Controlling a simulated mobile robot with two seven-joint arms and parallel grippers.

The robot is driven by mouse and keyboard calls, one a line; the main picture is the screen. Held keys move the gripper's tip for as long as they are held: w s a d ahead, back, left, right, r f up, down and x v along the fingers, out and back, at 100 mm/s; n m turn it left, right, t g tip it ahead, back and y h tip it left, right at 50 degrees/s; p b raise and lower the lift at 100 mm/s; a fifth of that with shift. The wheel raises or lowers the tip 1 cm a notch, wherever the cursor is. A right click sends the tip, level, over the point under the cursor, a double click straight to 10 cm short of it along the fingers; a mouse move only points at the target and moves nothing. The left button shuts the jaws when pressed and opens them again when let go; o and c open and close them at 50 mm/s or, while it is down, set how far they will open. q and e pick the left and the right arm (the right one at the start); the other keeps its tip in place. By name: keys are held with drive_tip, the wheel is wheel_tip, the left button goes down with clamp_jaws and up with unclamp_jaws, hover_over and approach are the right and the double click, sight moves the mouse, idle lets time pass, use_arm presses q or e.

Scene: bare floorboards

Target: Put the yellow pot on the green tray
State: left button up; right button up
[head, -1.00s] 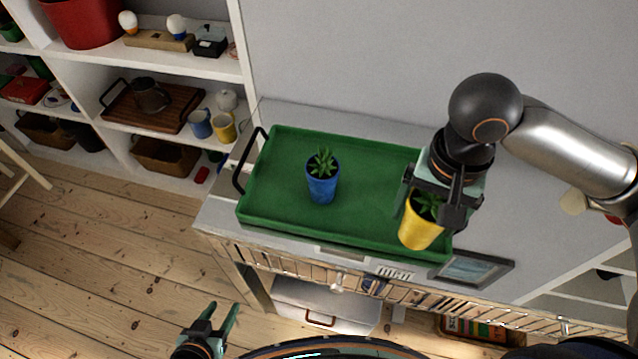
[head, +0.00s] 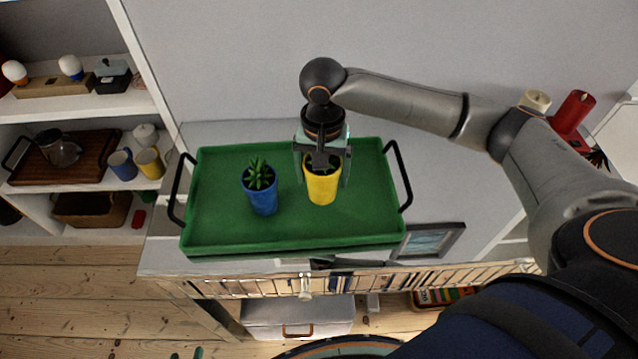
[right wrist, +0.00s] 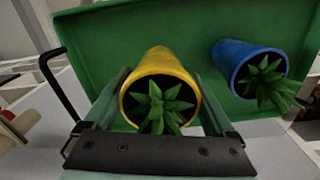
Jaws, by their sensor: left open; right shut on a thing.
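The yellow pot (head: 321,189) with a spiky green plant is upright over the right half of the green tray (head: 220,228). My right gripper (head: 323,172) is shut on it from above, one finger on each side. In the right wrist view the yellow pot (right wrist: 160,65) sits between the fingers, with the tray (right wrist: 100,40) behind it. I cannot tell whether its base touches the tray. A blue pot (head: 262,200) with a plant stands on the tray left of it. Only the tips of my left gripper (head: 187,354) show at the bottom edge; it is open.
The tray lies on a white cabinet and has black handles (head: 401,175) at its ends. A picture frame (head: 430,241) lies to its right. Candles (head: 573,112) stand further right. White shelves with mugs (head: 149,163) and a wooden tray stand at left.

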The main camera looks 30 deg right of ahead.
drive_tip(key=shift+w+f, duration=0.65)
drive_tip(key=shift+f, duration=1.65)
drive_tip(key=o, duration=1.6)
drive_tip(key=shift+f, duration=0.15)
wheel_tip(320, 180, up, 12)
drive_tip(key=shift+r+p, duration=0.15)
drive_tip(key=shift+p, duration=0.25)
